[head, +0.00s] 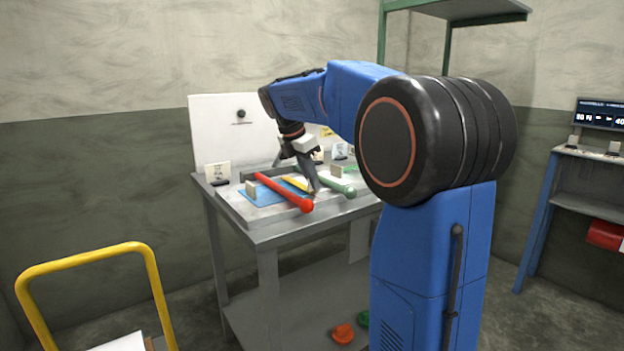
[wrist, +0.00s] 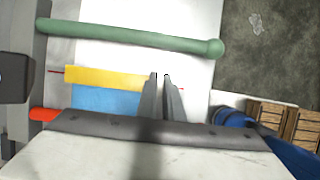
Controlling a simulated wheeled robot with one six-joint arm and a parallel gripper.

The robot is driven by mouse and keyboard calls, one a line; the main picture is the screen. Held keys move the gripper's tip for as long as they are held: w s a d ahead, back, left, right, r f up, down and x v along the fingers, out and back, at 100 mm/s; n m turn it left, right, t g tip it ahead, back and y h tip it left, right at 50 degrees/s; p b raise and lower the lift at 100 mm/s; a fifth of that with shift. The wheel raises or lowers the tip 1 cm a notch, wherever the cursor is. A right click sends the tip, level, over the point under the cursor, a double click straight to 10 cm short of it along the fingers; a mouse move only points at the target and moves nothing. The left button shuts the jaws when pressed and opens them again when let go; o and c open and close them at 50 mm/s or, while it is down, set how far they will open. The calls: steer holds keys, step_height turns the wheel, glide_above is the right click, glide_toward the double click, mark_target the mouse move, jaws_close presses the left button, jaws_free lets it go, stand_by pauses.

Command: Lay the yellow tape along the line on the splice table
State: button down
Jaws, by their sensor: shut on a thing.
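The yellow tape (wrist: 105,76) lies stretched out flat in the wrist view, with its right end at my gripper (wrist: 162,78). My gripper is shut on that end, and the fingers hide the very tip. A thin red line (wrist: 56,71) shows past the tape's left end and again to the right of my fingers. The tape covers the line between or lies very close to it. In the head view the tape (head: 295,183) shows on the splice table (head: 262,234), just left of my gripper (head: 314,188).
A green bar (wrist: 130,36) lies beyond the tape. A blue sheet (wrist: 105,98) lies on its near side. A red bar (head: 284,192) lies in front on the table. Small cards stand around the table, including one at its left (head: 217,173). A yellow cart handle (head: 85,258) stands at the left.

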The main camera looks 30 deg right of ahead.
steer(key=shift+f, duration=0.3)
steer(key=c, duration=1.8)
jaws_free()
steer(key=shift+r, duration=0.1)
steer(key=v, duration=1.7)
steer(key=shift+a, duration=0.1)
steer(key=s+a+f+m+t+y, duration=0.1)
steer(key=s+a+f+m, duration=0.3)
steer(key=s+f, duration=0.6)
steer(key=s+a+f+m+t+y, duration=0.2)
steer(key=s+a+f+m, duration=0.2)
steer(key=s+f+m, duration=0.4)
steer(key=s+a+f+m+t+y, duration=0.1)
steer(key=s+a+f+m, duration=0.3)
steer(key=s+f, duration=0.9)
steer(key=shift+s+a+f+m+t, duration=0.1)
steer(key=shift+s+f+m+t, duration=0.1)
steer(key=shift+f+m, duration=0.55)
steer(key=shift+s+f+m+t, duration=0.15)
steer(key=shift+f+m, duration=0.3)
steer(key=shift+f, duration=0.65)
